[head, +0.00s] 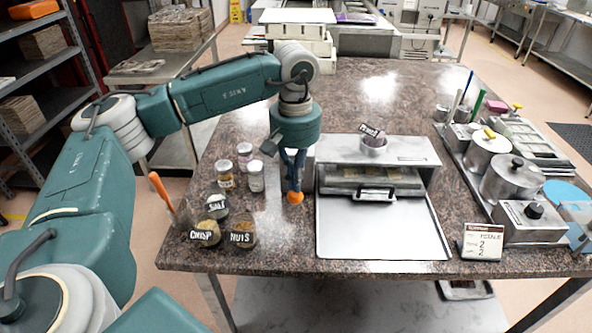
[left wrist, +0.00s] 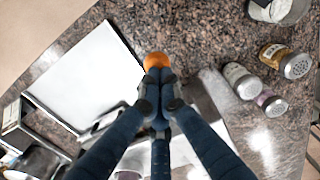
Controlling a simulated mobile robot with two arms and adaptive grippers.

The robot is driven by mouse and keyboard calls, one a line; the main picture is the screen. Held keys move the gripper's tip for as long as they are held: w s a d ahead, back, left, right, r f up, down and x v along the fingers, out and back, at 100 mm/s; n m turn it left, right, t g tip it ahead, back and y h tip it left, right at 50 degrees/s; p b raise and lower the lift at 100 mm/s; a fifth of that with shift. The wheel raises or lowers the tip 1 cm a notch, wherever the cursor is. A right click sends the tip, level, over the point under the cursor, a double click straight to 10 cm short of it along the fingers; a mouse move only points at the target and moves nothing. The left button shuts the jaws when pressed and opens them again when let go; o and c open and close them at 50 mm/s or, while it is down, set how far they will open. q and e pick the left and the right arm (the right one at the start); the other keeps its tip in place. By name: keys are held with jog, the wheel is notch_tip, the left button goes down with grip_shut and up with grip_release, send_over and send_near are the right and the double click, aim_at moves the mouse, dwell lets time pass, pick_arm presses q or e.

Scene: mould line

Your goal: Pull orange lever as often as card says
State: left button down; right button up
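The orange lever (head: 295,197) stands at the left side of the grey moulding press (head: 375,165); only its round orange knob shows clearly. My left gripper (head: 292,184) points down at the knob, its fingers close together. In the left wrist view, the orange knob (left wrist: 156,60) peeks out at the fingertips (left wrist: 159,76), which look shut on the lever; the stem is hidden. The card (head: 482,242) stands at the right front with small print and the figure 2 on two lines. My right gripper is not in view.
Jars labelled SALT (head: 217,206), CRISP (head: 205,233) and NUTS (head: 243,233) stand left of the lever, with several shakers (head: 256,177) behind. A bare metal tray (head: 380,228) lies before the press. Pots and a control box (head: 530,222) fill the right side.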

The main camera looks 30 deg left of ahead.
pick_arm(q)
notch_tip(320, 180, up, 9)
jog(key=p, duration=0.5)
jog(key=shift+f, duration=0.1)
dwell(0.8)
